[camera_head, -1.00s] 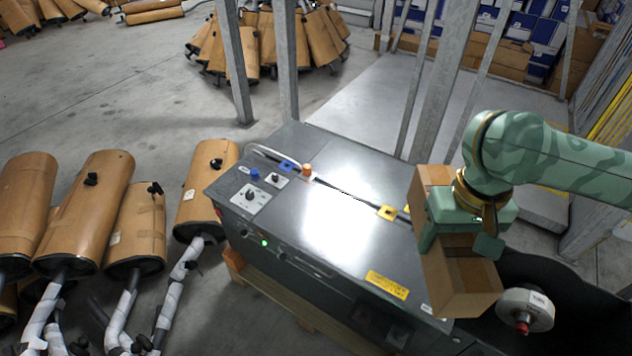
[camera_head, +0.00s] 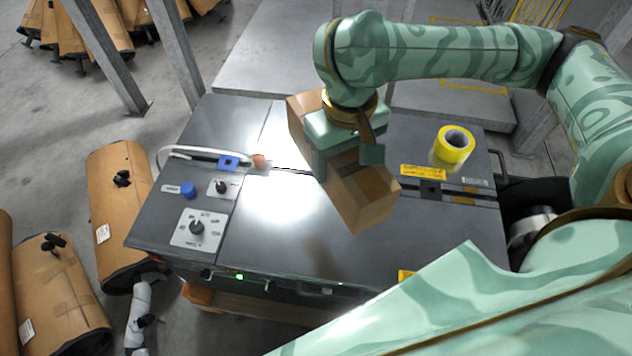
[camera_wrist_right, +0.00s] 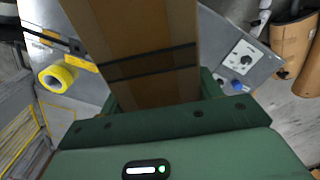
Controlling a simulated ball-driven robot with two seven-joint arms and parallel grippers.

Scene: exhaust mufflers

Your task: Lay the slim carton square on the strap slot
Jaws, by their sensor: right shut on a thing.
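The slim carton (camera_head: 360,198) is a long brown box. My right gripper (camera_head: 343,150) is shut on its middle and holds it over the strapping machine (camera_head: 300,235). In the head view the carton runs slantwise, from upper left to lower right. It fills the middle of the right wrist view (camera_wrist_right: 140,40), with dark bands across it. I cannot tell if it touches the machine top. The strap slot (camera_head: 282,167) shows as a dark line left of the carton; the carton and gripper hide its middle part. My left gripper is not in view.
A yellow tape roll (camera_head: 454,146) is on the machine top at right, beside a yellow label. A knob panel (camera_head: 198,229) and blue button (camera_head: 188,189) are at the left end.

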